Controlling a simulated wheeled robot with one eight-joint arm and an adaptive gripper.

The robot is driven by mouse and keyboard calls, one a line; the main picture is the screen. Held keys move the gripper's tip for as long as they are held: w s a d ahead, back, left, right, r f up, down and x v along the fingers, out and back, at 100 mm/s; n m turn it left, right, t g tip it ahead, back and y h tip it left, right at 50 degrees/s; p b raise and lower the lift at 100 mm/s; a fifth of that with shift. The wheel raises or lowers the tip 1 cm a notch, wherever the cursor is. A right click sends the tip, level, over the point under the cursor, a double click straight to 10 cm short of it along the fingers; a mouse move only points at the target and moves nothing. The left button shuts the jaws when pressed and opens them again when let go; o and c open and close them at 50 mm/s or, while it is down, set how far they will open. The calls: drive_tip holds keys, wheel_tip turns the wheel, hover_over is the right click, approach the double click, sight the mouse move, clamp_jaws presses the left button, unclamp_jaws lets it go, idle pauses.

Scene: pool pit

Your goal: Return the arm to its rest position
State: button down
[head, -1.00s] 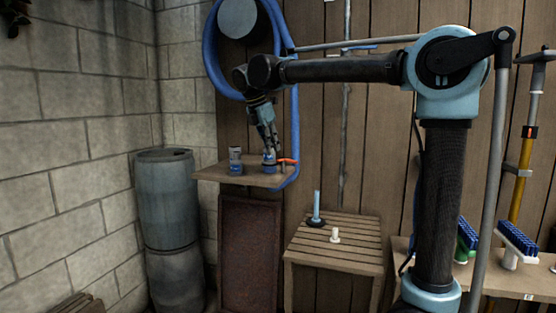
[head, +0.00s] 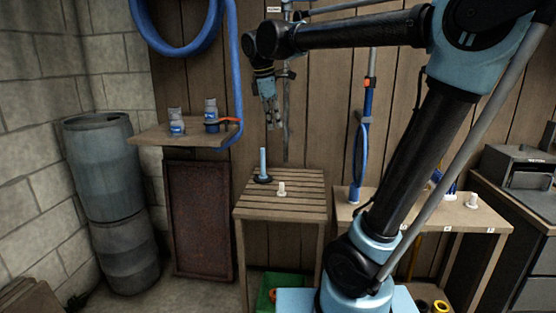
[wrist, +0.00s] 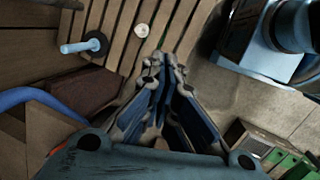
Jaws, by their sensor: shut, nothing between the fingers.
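My gripper (head: 274,116) hangs fingers down in front of the plank wall, above the slatted table (head: 284,216). It is shut and empty. In the wrist view the closed fingers (wrist: 165,68) point toward the slatted table, with nothing between them. My arm reaches across from the right, its forearm roughly level and raised clear of the furniture.
A wall shelf (head: 178,139) holds several grey-and-blue fittings (head: 210,110). The slatted table carries a blue-handled tool (head: 263,165) and a white fitting (head: 282,188). A blue barrel (head: 98,155) stands left. A workbench (head: 480,215) and a grey cabinet (head: 525,175) stand right.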

drive_tip(key=s+d+f+m+y, duration=0.1)
drive_tip(key=s+d+f+m, duration=0.4)
drive_tip(key=d+f, duration=0.25)
drive_tip(key=s+d+f+m, duration=0.4)
drive_tip(key=d+f+m, duration=0.15)
drive_tip(key=d, duration=0.25)
drive_tip(key=s+d+f+m, duration=0.2)
drive_tip(key=s+f+m, duration=0.2)
drive_tip(key=f, duration=0.4)
drive_tip(key=s+d+f+m+y, duration=0.1)
drive_tip(key=s+d+f+m, duration=0.2)
drive_tip(key=f, duration=0.5)
drive_tip(key=s+m, duration=0.1)
drive_tip(key=s, duration=0.1)
drive_tip(key=shift+s+d, duration=0.15)
drive_tip(key=shift+s, duration=0.25)
drive_tip(key=shift+w+f, duration=0.2)
drive_tip(key=shift+w, duration=0.2)
